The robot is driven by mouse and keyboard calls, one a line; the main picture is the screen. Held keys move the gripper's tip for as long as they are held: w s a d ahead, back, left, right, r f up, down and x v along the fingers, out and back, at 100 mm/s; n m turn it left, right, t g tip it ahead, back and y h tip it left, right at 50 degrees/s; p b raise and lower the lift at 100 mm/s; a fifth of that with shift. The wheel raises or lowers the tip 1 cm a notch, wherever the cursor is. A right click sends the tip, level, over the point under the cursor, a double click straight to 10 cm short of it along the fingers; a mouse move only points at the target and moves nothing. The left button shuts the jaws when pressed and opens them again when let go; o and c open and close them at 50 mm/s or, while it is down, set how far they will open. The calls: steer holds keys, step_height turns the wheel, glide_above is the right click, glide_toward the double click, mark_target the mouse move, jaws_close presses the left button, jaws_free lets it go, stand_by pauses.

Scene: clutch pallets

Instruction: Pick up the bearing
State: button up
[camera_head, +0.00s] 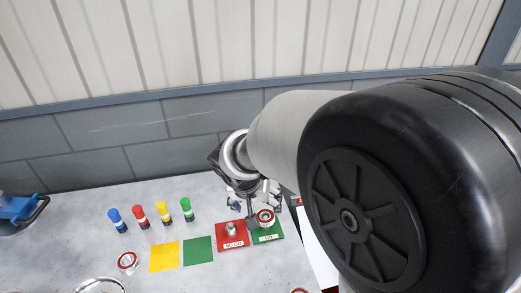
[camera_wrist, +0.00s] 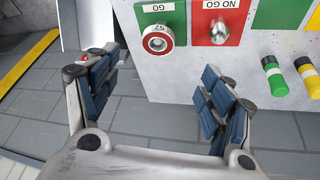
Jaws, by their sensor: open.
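A round bearing (camera_head: 265,217), silver with a red ring, sits on the green GO square near the table's back right. It also shows in the wrist view, where the bearing (camera_wrist: 158,41) bears a small number label. My gripper (camera_wrist: 160,75) is open and empty, its blue-padded fingers wide apart. In the wrist view the bearing lies ahead of the gap between the fingertips, with no finger touching it. In the head view my gripper (camera_head: 250,199) hangs just above and behind the GO and NO GO squares. A similar red-and-white ring (camera_head: 127,262) lies at the left.
A silver peg (camera_head: 231,229) stands on the red NO GO square (camera_head: 222,242), beside the bearing. Blue, red, yellow and green cylinders (camera_head: 187,210) stand in a row to the left. Yellow (camera_head: 164,257) and green (camera_head: 198,251) squares lie empty. A wall closes the back.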

steer(key=b, duration=0.2)
glide_toward(265, 217)
step_height(265, 217, down, 3)
steer(key=x, duration=0.2)
steer(key=w+b+x, duration=0.1)
steer(key=x, duration=0.2)
steer(key=shift+w+d, duration=0.1)
steer(key=shift+d, duration=0.2)
steer(key=shift+r, duration=0.15)
steer(key=shift+r, duration=0.1)
steer(key=c, duration=1.4)
